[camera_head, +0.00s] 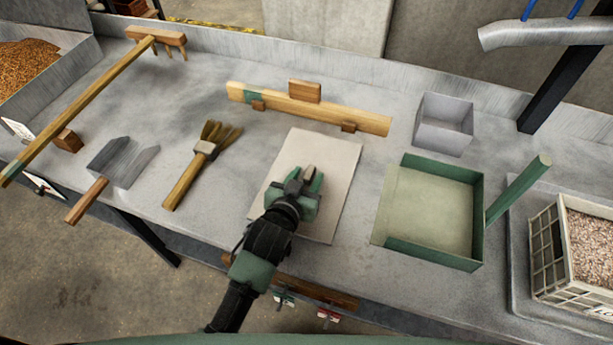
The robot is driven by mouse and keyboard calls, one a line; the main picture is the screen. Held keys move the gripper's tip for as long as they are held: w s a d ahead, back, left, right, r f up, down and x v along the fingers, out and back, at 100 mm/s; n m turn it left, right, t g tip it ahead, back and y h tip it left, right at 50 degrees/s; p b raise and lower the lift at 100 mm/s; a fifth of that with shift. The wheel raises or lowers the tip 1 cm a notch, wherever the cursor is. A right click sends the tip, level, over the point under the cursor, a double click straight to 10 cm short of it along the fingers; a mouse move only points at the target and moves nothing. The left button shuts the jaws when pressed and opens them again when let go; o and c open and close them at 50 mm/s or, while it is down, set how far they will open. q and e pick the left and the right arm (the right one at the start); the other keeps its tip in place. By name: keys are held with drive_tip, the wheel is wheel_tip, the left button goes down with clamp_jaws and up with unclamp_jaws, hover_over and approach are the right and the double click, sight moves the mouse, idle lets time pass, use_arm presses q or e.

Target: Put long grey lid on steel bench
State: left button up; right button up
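A flat pale grey rectangular board, which looks like the long grey lid (328,160), is in the middle of the view over the steel bench (225,100). I cannot tell whether it touches the bench or is a little above it. My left gripper (307,178) is over the middle of the board, with a small brown block, possibly the lid's handle, showing at its fingertips. I cannot tell whether the fingers are closed on that block. The gripper and arm hide the board's lower left part. My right gripper is not in view.
A green scoop (480,215) and a small grey open box (443,125) stand to the right. A wooden bar (355,117) lies behind. A brush (190,175), a flat shovel (120,165) and a long rake (85,103) lie left. A crate of grain (548,255) is far right.

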use_arm(q)
drive_tip(key=shift+r, duration=0.1)
drive_tip(key=v, duration=1.2)
drive_tip(key=shift+r+p, duration=0.15)
drive_tip(key=shift+p, duration=0.2)
drive_tip(key=shift+a, duration=0.1)
